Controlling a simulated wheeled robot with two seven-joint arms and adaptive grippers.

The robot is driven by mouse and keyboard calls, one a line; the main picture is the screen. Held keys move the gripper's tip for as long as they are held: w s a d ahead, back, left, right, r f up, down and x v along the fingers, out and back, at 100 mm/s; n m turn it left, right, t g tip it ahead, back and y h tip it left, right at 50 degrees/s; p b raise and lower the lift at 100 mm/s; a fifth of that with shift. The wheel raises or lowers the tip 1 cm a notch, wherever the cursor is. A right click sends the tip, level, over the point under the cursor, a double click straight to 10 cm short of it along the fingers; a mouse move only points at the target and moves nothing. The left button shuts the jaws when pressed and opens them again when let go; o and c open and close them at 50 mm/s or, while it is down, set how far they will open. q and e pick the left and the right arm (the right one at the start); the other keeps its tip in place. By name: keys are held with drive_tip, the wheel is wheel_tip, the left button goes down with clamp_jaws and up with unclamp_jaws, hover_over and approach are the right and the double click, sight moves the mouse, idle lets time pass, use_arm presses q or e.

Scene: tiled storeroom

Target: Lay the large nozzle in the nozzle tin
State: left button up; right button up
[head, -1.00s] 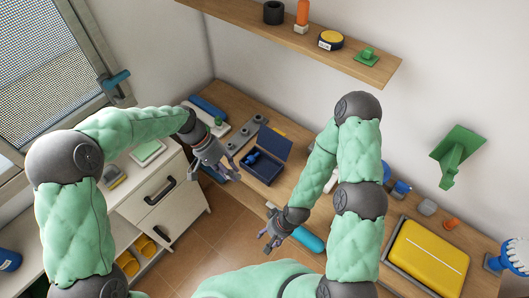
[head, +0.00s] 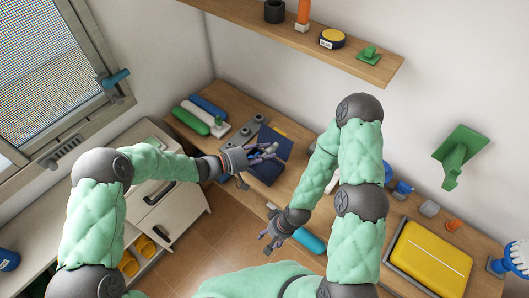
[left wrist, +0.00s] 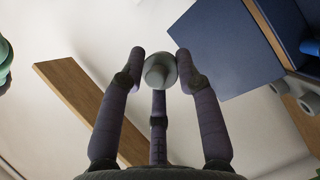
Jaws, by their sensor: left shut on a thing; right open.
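My left gripper (head: 263,155) is shut on a grey round nozzle. The grey nozzle (left wrist: 159,71) shows clearly between the fingertips in the left wrist view; in the head view the fingers largely hide it. The gripper is at the dark blue open tin (head: 274,173), in front of part of it; its height above the tin is hard to tell. The tin also shows at the upper right of the left wrist view (left wrist: 222,48), beside the held nozzle. My right gripper (head: 268,242) is open and empty near the bench's front edge.
A grey holder (head: 242,136) with round parts lies left of the tin. White, green (head: 190,117) and blue rolls lie behind it. A yellow case (head: 430,260) is on the right of the bench. A wooden shelf (head: 330,52) with several objects hangs above.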

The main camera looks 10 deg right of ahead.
use_arm(q)
drive_tip(key=shift+w+f+t, duration=0.1)
drive_tip(key=shift+f+t, duration=0.2)
drive_tip(key=shift+f+b, duration=1.6)
drive_tip(key=shift+f, duration=1.75)
drive_tip(key=o, duration=1.2)
drive_tip(key=shift+a, duration=0.1)
drive_tip(key=v, duration=1.1)
drive_tip(key=shift+a, duration=0.4)
